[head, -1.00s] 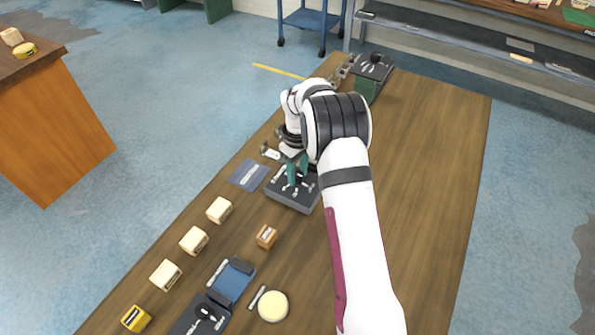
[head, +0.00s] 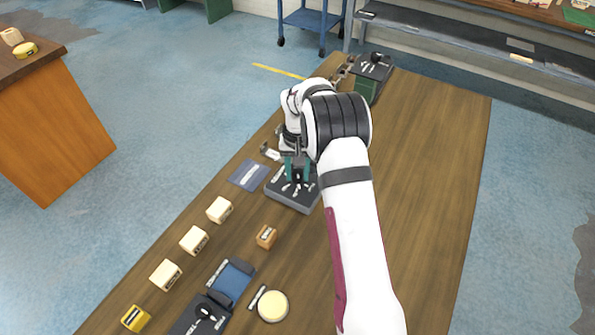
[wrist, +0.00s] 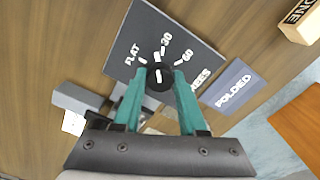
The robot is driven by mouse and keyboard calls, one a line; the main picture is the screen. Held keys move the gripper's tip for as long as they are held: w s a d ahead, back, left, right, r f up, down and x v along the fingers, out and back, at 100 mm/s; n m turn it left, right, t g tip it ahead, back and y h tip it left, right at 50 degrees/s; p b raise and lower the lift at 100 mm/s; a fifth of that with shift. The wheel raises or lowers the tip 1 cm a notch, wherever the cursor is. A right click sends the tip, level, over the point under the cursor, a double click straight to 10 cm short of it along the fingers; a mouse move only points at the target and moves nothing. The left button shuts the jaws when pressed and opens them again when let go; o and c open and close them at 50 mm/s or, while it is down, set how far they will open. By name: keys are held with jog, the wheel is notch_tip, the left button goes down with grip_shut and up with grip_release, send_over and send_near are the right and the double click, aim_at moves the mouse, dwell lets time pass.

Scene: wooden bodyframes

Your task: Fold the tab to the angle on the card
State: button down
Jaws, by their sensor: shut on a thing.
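My gripper (head: 297,172) is over the dark control box (head: 293,197) in the middle of the table. In the wrist view my teal fingers (wrist: 159,76) are shut on the black round dial (wrist: 161,84) of that box (wrist: 205,58). White marks FLAT, 30 and 60 sit around the dial. The dial's white line shows between the fingertips, roughly toward the 30 side, but its exact setting is hard to tell. A grey hinged-looking part (wrist: 80,101) with a white piece lies left of the box. No angle card is readable.
A blue-grey FOLDED plate (head: 249,175) lies beside the box. Several pale blocks (head: 193,240), an orange-brown block (head: 266,236), a yellow block (head: 136,318) and a round cream disc (head: 272,306) stand nearer. A blue-topped device (head: 231,281) is near; a green one (head: 366,90) is far. The right side is clear.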

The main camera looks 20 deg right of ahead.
jog(key=m, duration=1.1)
jog(key=shift+w+m, duration=0.1)
jog(key=shift+m, duration=1.6)
jog(key=shift+c, duration=2.3)
grip_release()
